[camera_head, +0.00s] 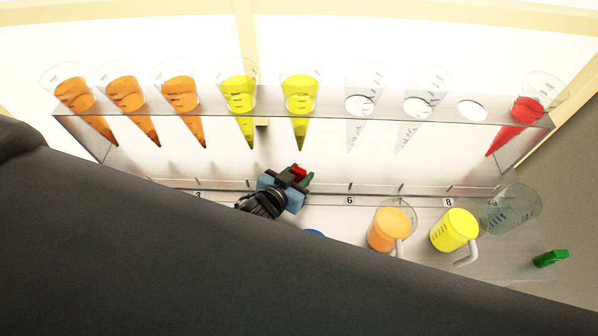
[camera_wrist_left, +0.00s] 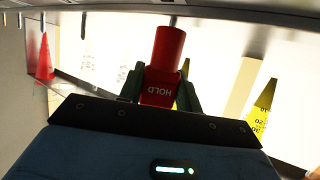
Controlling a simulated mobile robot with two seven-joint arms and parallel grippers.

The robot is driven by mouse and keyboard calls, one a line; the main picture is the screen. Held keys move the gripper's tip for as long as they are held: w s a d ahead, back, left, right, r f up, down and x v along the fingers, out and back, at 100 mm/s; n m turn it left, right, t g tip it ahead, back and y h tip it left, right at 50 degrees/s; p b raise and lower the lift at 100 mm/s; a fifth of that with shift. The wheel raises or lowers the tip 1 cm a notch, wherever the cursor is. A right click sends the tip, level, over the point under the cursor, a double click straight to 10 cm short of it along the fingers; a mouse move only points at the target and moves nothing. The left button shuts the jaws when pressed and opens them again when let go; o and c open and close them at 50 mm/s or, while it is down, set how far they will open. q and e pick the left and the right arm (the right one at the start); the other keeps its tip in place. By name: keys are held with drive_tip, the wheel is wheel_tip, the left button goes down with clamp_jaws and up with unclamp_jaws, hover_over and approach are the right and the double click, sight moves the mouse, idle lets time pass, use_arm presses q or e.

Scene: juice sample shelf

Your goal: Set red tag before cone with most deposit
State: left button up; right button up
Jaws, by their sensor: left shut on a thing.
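A clear rack (camera_head: 330,112) holds a row of graduated cones. On the left are three orange cones, first (camera_head: 75,95), second (camera_head: 126,95) and third (camera_head: 181,96). Then come two yellow cones, left (camera_head: 239,95) and right (camera_head: 301,95), two clear cones, and a red cone (camera_head: 524,112) at the far right. Several orange and yellow tips look darker; deposit heights are too small to compare. My left gripper (camera_head: 298,177) is shut on the red tag (camera_head: 299,170), below the right yellow cone. The tag, lettered HOLD, also shows in the left wrist view (camera_wrist_left: 163,68). My right gripper is not in view.
An orange jug (camera_head: 388,229), a yellow jug (camera_head: 453,230) and an empty clear vessel (camera_head: 516,209) stand at the lower right. A green object (camera_head: 551,258) lies beyond them. A numbered strip (camera_head: 400,201) runs below the rack. My dark arm hides the lower left.

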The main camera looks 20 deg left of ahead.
use_arm(q)
drive_tip(key=shift+f, duration=0.2)
drive_tip(key=o, duration=1.1)
drive_tip(key=shift+s+r, duration=0.1)
drive_tip(key=shift+s, duration=0.05)
drive_tip(key=v, duration=0.7)
drive_tip(key=shift+s+a+r, duration=0.1)
drive_tip(key=shift+s+r, duration=0.05)
drive_tip(key=shift+s, duration=0.05)
